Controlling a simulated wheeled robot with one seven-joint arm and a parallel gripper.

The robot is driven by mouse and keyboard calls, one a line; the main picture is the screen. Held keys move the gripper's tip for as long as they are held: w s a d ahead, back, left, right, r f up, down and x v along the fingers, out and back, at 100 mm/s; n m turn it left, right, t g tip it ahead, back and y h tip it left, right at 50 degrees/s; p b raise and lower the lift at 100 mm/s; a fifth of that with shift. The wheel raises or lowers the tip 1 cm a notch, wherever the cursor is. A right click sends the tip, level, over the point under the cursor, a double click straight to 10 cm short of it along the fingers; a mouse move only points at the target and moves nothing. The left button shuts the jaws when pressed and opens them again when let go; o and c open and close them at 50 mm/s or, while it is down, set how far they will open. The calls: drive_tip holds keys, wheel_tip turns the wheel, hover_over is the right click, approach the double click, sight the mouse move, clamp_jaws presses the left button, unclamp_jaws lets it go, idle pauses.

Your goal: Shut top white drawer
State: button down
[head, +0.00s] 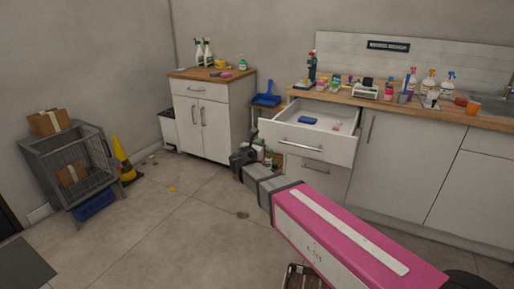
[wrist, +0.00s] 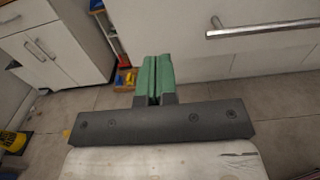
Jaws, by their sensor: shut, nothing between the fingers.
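The top white drawer (head: 309,141) stands pulled open under the wooden counter in the head view. A blue item (head: 307,120) and a few small things lie inside it. Its front and metal bar handle (wrist: 262,31) show at the upper right of the wrist view. My gripper (head: 243,160) is in front of the cabinet, lower and left of the open drawer front. In the wrist view its green fingertips (wrist: 153,78) are together and empty, left of the handle. I see no contact with the drawer.
A white cabinet (head: 205,120) with bottles on top stands to the left. A metal cage (head: 68,165) and yellow cone (head: 123,160) are farther left. The counter (head: 440,112) holds several bottles near its edge. The floor (head: 170,225) at left front is mostly clear.

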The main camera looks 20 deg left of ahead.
sight(270, 134)
drive_tip(key=w, duration=0.2)
drive_tip(key=w+d, duration=0.1)
drive_tip(key=w, duration=0.5)
drive_tip(key=shift+w+d, duration=0.15)
drive_tip(key=shift+d, duration=0.2)
drive_tip(key=shift+w, duration=0.15)
drive_tip(key=w+d, duration=0.3)
drive_tip(key=w, duration=1.1)
drive_tip(key=w+d, duration=0.2)
drive_tip(key=w, duration=1.3)
drive_tip(key=w+d, duration=0.3)
drive_tip(key=w, duration=1.1)
drive_tip(key=shift+w+d, duration=0.15)
drive_tip(key=shift+d, duration=0.15)
drive_tip(key=shift+w+d, duration=0.1)
drive_tip(key=shift+w, duration=0.45)
